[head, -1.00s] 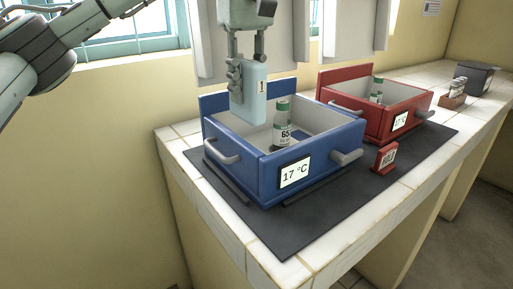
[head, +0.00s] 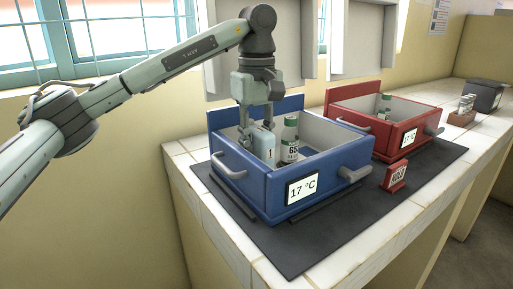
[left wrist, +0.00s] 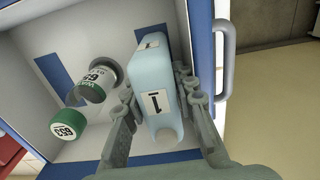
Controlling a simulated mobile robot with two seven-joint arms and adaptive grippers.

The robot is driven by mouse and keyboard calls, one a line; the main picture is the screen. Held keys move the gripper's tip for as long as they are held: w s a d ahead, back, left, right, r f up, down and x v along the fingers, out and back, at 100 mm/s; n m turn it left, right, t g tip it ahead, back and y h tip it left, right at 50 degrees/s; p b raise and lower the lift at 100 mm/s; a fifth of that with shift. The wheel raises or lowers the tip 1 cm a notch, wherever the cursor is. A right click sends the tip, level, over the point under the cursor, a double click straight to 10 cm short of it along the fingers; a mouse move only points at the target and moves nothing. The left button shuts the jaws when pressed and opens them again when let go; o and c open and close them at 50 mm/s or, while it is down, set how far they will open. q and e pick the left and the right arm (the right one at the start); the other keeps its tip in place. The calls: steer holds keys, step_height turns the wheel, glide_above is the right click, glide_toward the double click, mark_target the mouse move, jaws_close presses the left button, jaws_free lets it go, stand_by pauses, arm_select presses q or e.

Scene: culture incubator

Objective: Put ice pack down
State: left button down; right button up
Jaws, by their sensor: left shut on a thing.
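A pale blue ice pack (head: 264,145) labelled "1" is inside the blue box (head: 262,189), at its left side. My left gripper (head: 258,132) reaches down into the box and is shut on the ice pack. In the left wrist view the ice pack (left wrist: 156,90) sits between the two fingers (left wrist: 160,110), close to the box's side wall. Whether its lower end touches the box floor is hidden. A bottle (head: 290,140) labelled 65 with a green cap stands beside it in the box. My right gripper is not in view.
The blue box shows 17 °C and has grey handles (head: 355,172). A red box (head: 402,130) with a bottle stands to its right, also at 17 °C. A small red sign (head: 395,176) stands on the dark mat (head: 300,250). A dark container (head: 484,97) is farther back.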

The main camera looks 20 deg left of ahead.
mark_target(255, 128)
arm_select(q)
steer(key=shift+a+f, duration=0.1)
steer(key=shift+f, duration=0.1)
steer(key=c, duration=1.5)
jaws_free()
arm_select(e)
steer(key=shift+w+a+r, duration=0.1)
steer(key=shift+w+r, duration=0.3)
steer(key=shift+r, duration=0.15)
arm_select(q)
steer(key=shift+r, duration=0.95)
step_height(255, 128, up, 4)
steer(key=shift+r, duration=0.15)
step_height(255, 128, up, 6)
steer(key=shift+f+p, duration=0.2)
steer(key=shift+p, duration=0.4)
steer(key=shift+r, duration=0.4)
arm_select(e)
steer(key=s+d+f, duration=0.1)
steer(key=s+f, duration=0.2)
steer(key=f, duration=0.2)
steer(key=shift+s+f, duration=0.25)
